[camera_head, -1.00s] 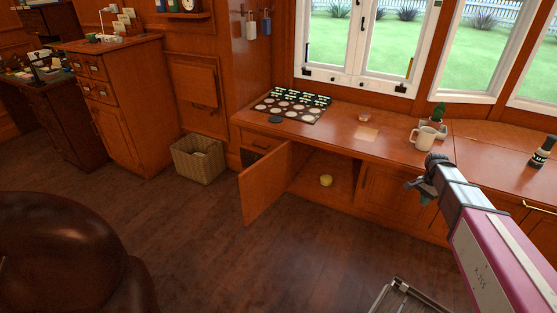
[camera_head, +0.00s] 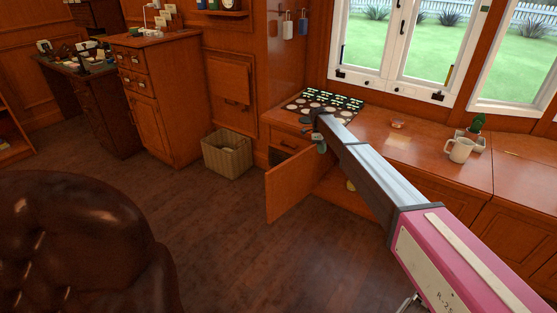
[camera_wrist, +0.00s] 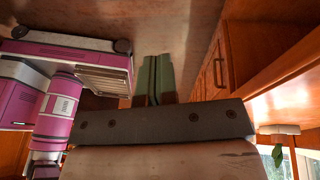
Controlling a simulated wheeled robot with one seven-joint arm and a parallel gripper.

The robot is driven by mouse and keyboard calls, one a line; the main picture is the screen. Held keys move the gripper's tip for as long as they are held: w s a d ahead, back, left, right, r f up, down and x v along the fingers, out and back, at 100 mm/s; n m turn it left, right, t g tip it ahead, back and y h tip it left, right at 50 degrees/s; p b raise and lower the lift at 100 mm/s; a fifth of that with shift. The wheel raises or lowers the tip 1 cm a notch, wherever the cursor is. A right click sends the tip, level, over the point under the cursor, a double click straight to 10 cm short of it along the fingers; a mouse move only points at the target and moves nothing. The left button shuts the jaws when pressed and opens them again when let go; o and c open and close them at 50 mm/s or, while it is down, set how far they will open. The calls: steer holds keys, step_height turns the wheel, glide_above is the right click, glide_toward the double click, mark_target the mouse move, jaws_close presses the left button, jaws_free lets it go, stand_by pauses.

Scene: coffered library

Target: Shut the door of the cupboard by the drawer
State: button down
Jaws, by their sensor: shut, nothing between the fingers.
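The cupboard door (camera_head: 289,182) is a plain wooden panel under the window counter. It stands wide open, swung out over the floor, and the cupboard's inside (camera_head: 332,186) shows partly behind my arm. My gripper (camera_head: 321,147) is above and beside the door's upper edge, near the counter front; I cannot tell whether it touches the door. In the wrist view its greenish fingers (camera_wrist: 155,78) are shut together with nothing between them. A wooden drawer front (camera_head: 284,138) is left of the opening, just under the counter.
A wicker basket (camera_head: 228,154) stands on the floor left of the door. A leather chair (camera_head: 75,250) fills the lower left. The floor before the door is clear. A mug (camera_head: 460,150) stands on the counter.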

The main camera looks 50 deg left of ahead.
steer(key=shift+m, duration=0.7)
steer(key=s+a, duration=0.2)
steer(key=a, duration=0.2)
steer(key=s+a, duration=0.2)
steer(key=a, duration=0.2)
steer(key=s+a+r, duration=0.1)
steer(key=s+a, duration=0.2)
steer(key=a, duration=0.1)
steer(key=shift+a, duration=0.15)
steer(key=s+a+r+m, duration=0.1)
steer(key=s+a+m, duration=0.1)
steer(key=s+a, duration=0.75)
steer(key=d+f, duration=0.7)
steer(key=f, duration=0.2)
steer(key=shift+w+t+h, duration=0.4)
steer(key=shift+w, duration=0.05)
